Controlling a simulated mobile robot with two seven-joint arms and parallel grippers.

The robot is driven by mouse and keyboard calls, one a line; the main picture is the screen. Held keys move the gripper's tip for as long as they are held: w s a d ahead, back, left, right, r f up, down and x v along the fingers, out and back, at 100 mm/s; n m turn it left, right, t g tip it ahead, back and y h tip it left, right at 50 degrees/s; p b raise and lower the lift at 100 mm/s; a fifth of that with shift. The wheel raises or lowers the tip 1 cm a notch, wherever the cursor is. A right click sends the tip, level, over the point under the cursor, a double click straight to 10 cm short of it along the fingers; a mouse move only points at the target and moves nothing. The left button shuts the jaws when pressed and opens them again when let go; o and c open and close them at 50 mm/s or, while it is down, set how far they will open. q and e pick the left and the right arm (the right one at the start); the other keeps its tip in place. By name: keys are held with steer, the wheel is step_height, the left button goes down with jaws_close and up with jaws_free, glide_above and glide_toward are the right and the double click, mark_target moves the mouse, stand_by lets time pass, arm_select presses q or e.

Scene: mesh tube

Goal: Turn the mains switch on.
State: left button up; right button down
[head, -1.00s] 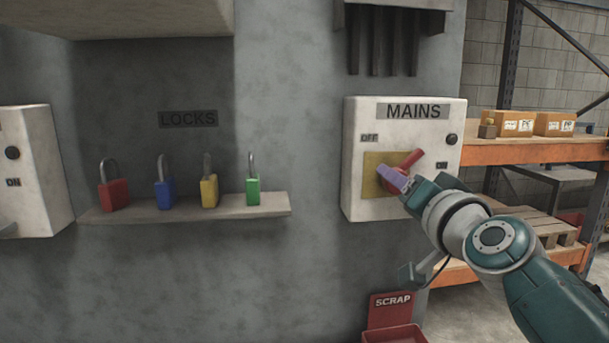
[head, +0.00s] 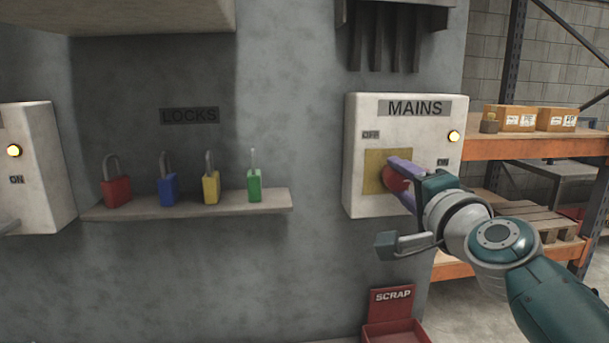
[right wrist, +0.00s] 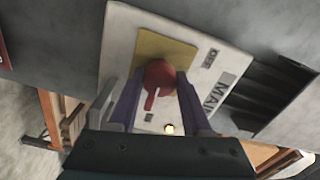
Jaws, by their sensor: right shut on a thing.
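The mains box (head: 358,112) is a white box on the grey wall with a MAINS label, OFF at upper left and ON at right. Its lamp (head: 454,136) is lit yellow. The red rotary switch (head: 394,180) sits on a yellow plate (head: 375,173), partly hidden by my right gripper (head: 402,178). In the right wrist view the red handle (right wrist: 158,78) lies between the purple fingers of my right gripper (right wrist: 158,92), pointing toward the ON side. My right gripper is shut on it. My left gripper is not in view.
A shelf (head: 185,207) under a LOCKS label holds several coloured padlocks. Another white box (head: 40,165) at the left edge has a lit lamp (head: 14,151). A red SCRAP bin (head: 393,318) stands below. An orange rack (head: 530,148) with cartons is at right.

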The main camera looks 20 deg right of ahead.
stand_by(0.5)
steer(key=shift+c, duration=1.7)
jaws_free()
steer(key=shift+s+a, duration=0.1)
steer(key=shift+s, duration=0.2)
steer(key=v, duration=0.9)
steer(key=shift+s, duration=0.15)
